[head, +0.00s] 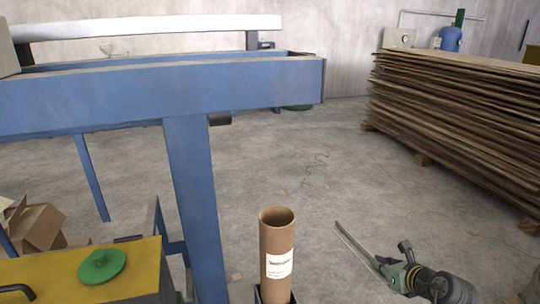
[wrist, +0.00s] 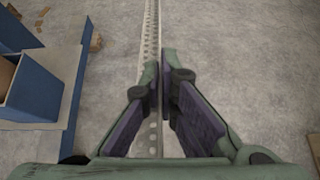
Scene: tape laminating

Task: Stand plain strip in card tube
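The brown card tube (head: 276,240) stands upright at the lower middle of the head view, open at the top, with a white label and its foot in a dark holder. My gripper (head: 388,271) is to the right of the tube and apart from it. A thin grey strip (head: 354,242) reaches from my gripper up and to the left, tilted. In the wrist view the strip (wrist: 149,45) shows a row of holes and runs between the nearly closed fingers (wrist: 161,72). My gripper looks shut on it. The strip's far end is out of the wrist view.
A blue frame table (head: 190,95) stands left, its leg close behind the tube. A yellow-topped cabinet (head: 60,279) with a green knob is at lower left. A stack of brown sheets (head: 450,115) stands right. The floor between is clear. The wrist view shows a blue bin (wrist: 38,92).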

